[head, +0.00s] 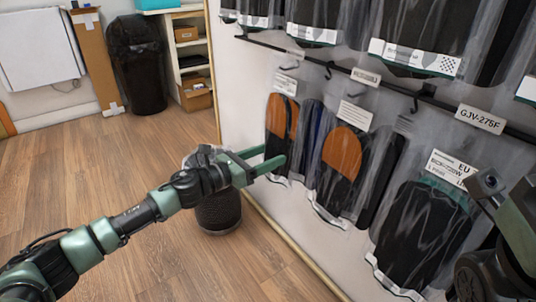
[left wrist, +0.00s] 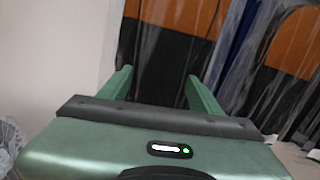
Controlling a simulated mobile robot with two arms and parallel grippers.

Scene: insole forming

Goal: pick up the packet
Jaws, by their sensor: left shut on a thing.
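A clear packet (head: 281,117) with an orange and black insole hangs on the wall rack, at the left end of the lower row. My left gripper (head: 280,161) reaches it from the left and is shut on its lower part. In the left wrist view the packet (left wrist: 175,48) shows beyond and between the two green fingers (left wrist: 163,88); the exact contact is hard to see. Part of my right arm and its green gripper body shows at the right edge of the head view, with its fingers not visible.
Another orange and black packet (head: 342,155) hangs close to the right, and a black packet (head: 424,225) farther right. More packets hang above. A dark round bin (head: 219,212) stands on the floor below my left gripper. Open wooden floor (head: 110,180) lies left.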

